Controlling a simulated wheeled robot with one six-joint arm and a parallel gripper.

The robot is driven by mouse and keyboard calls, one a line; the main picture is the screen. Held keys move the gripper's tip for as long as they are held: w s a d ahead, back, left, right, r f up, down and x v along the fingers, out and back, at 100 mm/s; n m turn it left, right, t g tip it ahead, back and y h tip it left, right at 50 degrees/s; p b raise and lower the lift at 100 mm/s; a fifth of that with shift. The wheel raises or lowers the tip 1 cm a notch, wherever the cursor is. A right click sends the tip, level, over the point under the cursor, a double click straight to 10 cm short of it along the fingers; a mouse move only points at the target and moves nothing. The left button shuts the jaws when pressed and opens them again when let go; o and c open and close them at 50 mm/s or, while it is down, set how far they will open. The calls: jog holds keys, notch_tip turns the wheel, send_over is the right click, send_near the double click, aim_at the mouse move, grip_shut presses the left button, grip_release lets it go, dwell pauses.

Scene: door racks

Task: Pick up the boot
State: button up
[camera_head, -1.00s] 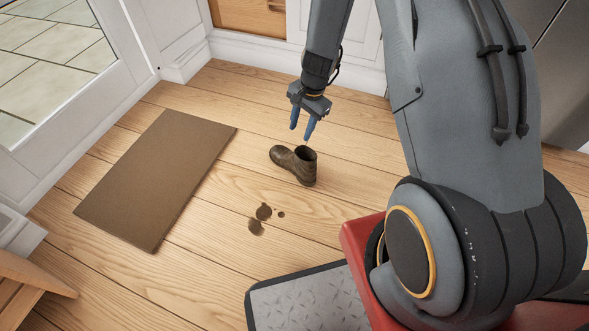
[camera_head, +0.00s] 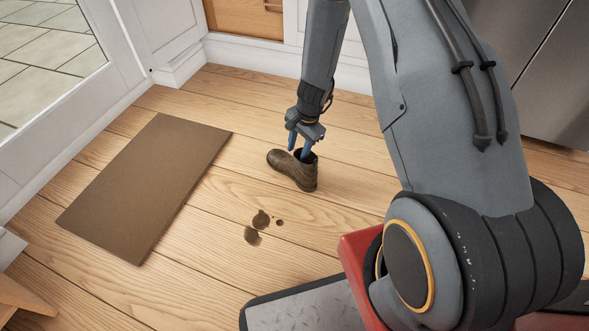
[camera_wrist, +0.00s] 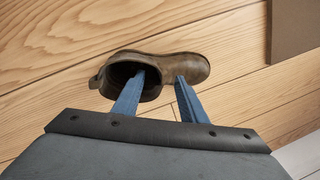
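A brown ankle boot (camera_head: 287,170) stands upright on the wooden floor, its toe pointing left in the head view. My gripper (camera_head: 299,152) is at the boot's opening with its blue fingers apart. In the wrist view the boot (camera_wrist: 180,68) lies below the fingers (camera_wrist: 160,80). One fingertip reaches into or over the dark opening. The other is beside the boot's outer side, near the front of the shaft. I cannot tell whether either finger touches the leather.
A brown mat (camera_head: 145,185) lies on the floor to the left. Dark muddy spots (camera_head: 258,225) are on the floor in front of the boot. White cabinets (camera_head: 255,50) stand behind.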

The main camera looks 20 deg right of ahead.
jog(key=shift+w+a+f+b, duration=0.15)
jog(key=shift+f+b, duration=0.2)
jog(key=shift+f, duration=0.6)
jog(key=shift+c, duration=0.5)
grip_shut()
